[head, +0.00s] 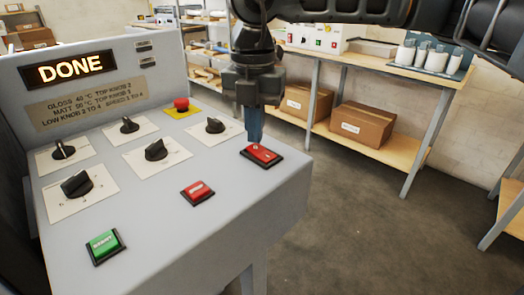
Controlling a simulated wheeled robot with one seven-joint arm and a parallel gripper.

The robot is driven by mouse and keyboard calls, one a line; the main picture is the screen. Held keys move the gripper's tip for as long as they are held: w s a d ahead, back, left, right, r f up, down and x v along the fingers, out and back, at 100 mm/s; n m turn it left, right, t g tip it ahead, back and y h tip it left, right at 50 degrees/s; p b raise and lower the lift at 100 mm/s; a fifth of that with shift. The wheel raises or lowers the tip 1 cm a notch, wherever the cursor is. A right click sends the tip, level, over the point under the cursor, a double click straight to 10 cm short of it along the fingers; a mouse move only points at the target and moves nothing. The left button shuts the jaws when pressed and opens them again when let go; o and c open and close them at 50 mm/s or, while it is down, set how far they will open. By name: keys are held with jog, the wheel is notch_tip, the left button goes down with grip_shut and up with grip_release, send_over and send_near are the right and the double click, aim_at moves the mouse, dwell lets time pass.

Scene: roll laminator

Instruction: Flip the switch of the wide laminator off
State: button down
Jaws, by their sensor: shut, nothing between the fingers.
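The wide laminator's grey control panel (235,185) fills the left and front of the head view, with a lit display (68,69) reading "DONE". A red rocker switch (262,155) in a black frame sits near the panel's right edge. I cannot tell which side of it is pressed. My gripper (255,138) points down just behind the switch, its blue fingers shut and empty. The fingertips are close to the switch's far edge; I cannot tell whether they touch it.
The panel also carries several black knobs (156,150), a red mushroom button (181,104), a red button (197,192) and a green button (103,245). Behind stands a wooden shelf (345,60) with cardboard boxes (360,123) and a smaller machine (313,37).

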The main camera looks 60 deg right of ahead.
aim_at(256, 147)
jog(key=shift+f+b, duration=0.75)
jog(key=shift+b, duration=0.05)
dwell(0.4)
jog(key=shift+r, duration=0.1)
jog(key=shift+r+p, duration=1.15)
jog(key=shift+r, duration=2.3)
jog(key=shift+s, duration=0.1)
